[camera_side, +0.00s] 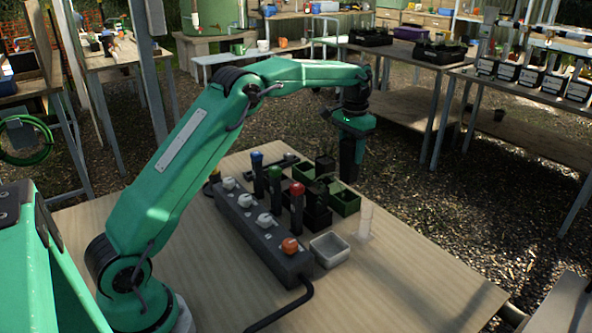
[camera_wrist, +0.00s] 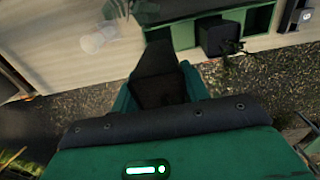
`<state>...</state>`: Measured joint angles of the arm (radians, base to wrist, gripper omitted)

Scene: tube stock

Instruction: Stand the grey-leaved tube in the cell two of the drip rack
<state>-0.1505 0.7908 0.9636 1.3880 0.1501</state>
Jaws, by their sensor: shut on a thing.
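The drip rack (camera_side: 347,203) is a dark green row of open cells on the table; part of it shows at the top of the wrist view (camera_wrist: 184,35). A dark square tube with a small plant (camera_side: 325,166) stands at the rack's far side, and a dark tube (camera_wrist: 215,38) shows there in the wrist view. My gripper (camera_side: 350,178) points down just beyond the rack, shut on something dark. I cannot tell the held thing's leaves or its exact outline.
A grey block with white and orange knobs (camera_side: 262,225) lies left of the rack, with blue-, green- and red-topped posts beside it. A pale tray (camera_side: 329,250) and a translucent cylinder (camera_side: 365,220) stand nearer. The table's right front is clear.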

